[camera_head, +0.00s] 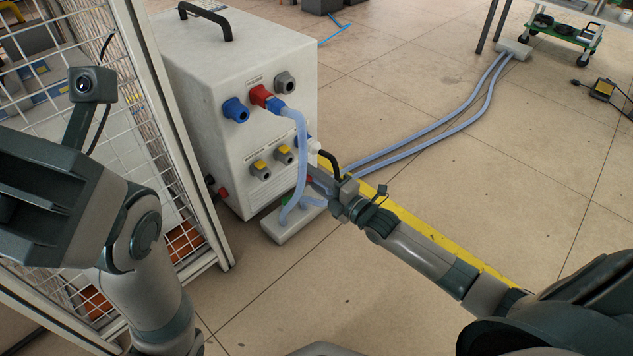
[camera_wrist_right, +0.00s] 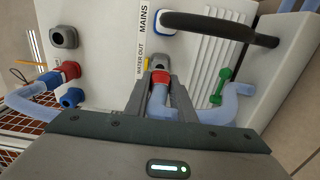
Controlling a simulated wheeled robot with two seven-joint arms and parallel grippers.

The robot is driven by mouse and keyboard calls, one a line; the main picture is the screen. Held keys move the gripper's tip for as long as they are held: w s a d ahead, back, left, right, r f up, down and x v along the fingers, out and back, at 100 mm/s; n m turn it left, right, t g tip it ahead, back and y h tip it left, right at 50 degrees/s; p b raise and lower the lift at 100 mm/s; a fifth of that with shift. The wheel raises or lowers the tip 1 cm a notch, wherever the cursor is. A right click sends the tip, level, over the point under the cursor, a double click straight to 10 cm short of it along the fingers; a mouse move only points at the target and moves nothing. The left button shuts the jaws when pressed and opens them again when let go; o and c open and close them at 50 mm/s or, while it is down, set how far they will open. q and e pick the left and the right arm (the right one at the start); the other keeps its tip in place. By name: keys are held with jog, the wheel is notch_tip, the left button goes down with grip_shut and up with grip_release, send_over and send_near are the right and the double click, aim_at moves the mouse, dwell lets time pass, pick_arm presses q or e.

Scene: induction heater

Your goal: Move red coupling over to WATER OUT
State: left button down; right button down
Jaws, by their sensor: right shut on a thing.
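The white machine (camera_head: 215,150) has several sockets on its front. My right gripper (camera_head: 312,178) is low at the machine's right side. In the right wrist view its fingers (camera_wrist_right: 160,88) are shut on the red coupling (camera_wrist_right: 159,77), which has a pale blue hose (camera_wrist_right: 157,98) behind it. The coupling is in line with the grey socket (camera_wrist_right: 160,61) beside the WATER OUT label (camera_wrist_right: 140,57) and looks close against it; I cannot tell whether it is seated. My left arm shows at the left, with its fingers out of view.
A blue socket (camera_head: 236,110) and a red socket (camera_head: 260,95) with a hose plugged in sit on the upper front. A white mesh fence (camera_head: 165,130) stands left.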

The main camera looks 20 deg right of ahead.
jog(key=shift+b+x, duration=0.5)
jog(key=shift+x, duration=0.4)
jog(key=shift+w+a, duration=0.1)
jog(key=shift+w, duration=0.3)
jog(key=shift+w+a, duration=0.15)
jog(key=shift+w, duration=0.15)
jog(key=shift+p, duration=1.1)
dwell(1.0)
jog(key=shift+w+a, duration=0.2)
jog(key=shift+w, duration=0.4)
dwell(0.8)
jog(key=c, duration=1.4)
grip_release()
jog(key=shift+c, duration=0.2)
